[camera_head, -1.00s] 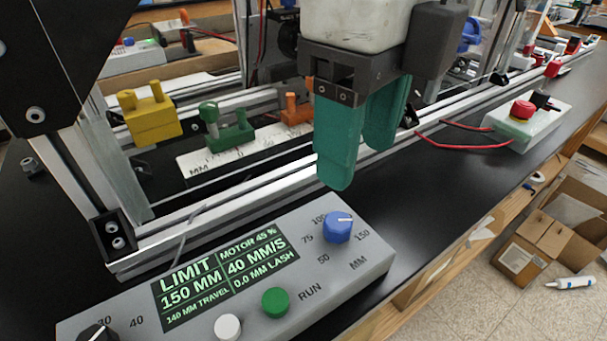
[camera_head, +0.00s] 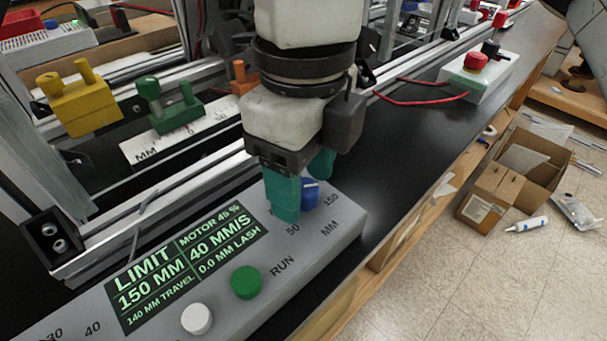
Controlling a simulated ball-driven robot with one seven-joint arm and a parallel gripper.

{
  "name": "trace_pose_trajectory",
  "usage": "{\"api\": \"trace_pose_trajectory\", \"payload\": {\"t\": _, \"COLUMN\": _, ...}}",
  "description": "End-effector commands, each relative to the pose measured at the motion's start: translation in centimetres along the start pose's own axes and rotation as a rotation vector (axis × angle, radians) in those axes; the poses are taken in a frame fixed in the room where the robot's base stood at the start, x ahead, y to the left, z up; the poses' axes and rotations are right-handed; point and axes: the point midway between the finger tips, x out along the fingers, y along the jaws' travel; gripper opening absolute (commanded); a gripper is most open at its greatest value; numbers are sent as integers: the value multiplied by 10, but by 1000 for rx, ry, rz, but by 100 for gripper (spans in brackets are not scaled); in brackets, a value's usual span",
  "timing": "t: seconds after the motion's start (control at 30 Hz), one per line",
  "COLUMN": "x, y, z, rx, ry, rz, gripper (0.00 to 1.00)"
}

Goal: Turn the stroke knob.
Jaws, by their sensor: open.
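The blue stroke knob (camera_head: 309,193) stands on the right part of the grey control panel (camera_head: 345,222), with its pointer toward the 150 mark. The screen (camera_head: 188,262) reads LIMIT 150 MM. My gripper (camera_head: 302,190) is down at the knob, its green fingers spread. One finger stands in front and to the left of the knob and hides part of it and some scale marks. The other finger is behind the knob, to its upper right. I cannot tell whether either finger touches the knob.
A green button (camera_head: 246,282) and a white button (camera_head: 197,319) sit left of the knob on the panel. Yellow (camera_head: 80,103) and green (camera_head: 168,107) blocks stand along the rail behind. A red stop button (camera_head: 475,62) is at the back right. The black bench is clear right of the panel.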

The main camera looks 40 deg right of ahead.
Motion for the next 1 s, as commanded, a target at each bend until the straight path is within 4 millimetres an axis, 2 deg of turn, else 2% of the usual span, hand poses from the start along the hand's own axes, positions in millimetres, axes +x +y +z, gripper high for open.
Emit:
{"api": "trace_pose_trajectory", "payload": {"t": 0.27, "x": 2, "y": 0, "z": 0, "rx": 0, "ry": 0, "rz": 0, "gripper": 58}}
{"api": "trace_pose_trajectory", "payload": {"t": 0.87, "x": 2, "y": 0, "z": 0, "rx": 0, "ry": 0, "rz": 1, "gripper": 3}}
{"api": "trace_pose_trajectory", "payload": {"t": 1.0, "x": 2, "y": 0, "z": 0, "rx": -4, "ry": 0, "rz": 1, "gripper": 2}}
